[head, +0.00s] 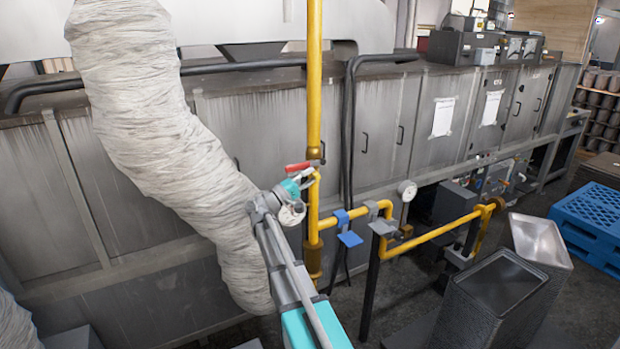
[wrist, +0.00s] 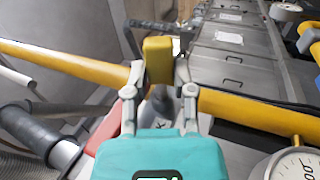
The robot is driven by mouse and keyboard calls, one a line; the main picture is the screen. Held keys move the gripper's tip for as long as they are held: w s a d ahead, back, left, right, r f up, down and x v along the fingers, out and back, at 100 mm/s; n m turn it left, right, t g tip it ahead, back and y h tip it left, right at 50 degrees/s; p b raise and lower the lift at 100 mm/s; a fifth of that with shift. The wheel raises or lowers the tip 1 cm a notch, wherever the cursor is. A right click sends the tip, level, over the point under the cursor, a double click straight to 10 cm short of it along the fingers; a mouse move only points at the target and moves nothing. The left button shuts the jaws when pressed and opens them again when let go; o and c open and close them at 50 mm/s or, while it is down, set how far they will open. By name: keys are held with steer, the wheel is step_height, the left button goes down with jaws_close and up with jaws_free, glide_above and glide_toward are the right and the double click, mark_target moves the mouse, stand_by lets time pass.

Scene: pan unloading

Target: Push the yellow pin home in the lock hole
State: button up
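The yellow pin (wrist: 158,59) shows in the wrist view as a yellow block. My gripper (wrist: 160,76) is closed on it, with one grey finger on each side. The pin's lower end and the lock hole are hidden behind the fingers and teal gripper body, so I cannot tell how deep the pin sits. In the head view my gripper (head: 301,180) is at the yellow gas pipe (head: 314,90), just below the red lever (head: 298,166). The pin cannot be told apart there. Part of the red lever also shows at the lower left in the wrist view (wrist: 104,130).
A blue valve handle (head: 350,239) and a pressure gauge (head: 407,190) are right of my gripper. A large wrapped duct (head: 150,110) hangs close on the left. Grey oven panels (head: 370,130) stand behind.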

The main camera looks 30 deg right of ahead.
steer(key=o, duration=0.5)
steer(key=shift+o, duration=0.2)
steer(key=shift+s, duration=0.15)
steer(key=shift+s, duration=0.7)
steer(key=s, duration=0.6)
steer(key=s+a+f+y+b, duration=0.1)
steer(key=s+f+y+b, duration=0.1)
steer(key=f+b, duration=0.6)
steer(key=s+a+f+y+b, duration=0.1)
steer(key=s+f+y+b, duration=0.2)
steer(key=f, duration=1.6)
steer(key=y+b, duration=0.2)
steer(key=b, duration=0.2)
steer(key=shift+f+g+y+b, duration=0.3)
steer(key=shift+b, duration=0.1)
steer(key=shift+a, duration=0.1)
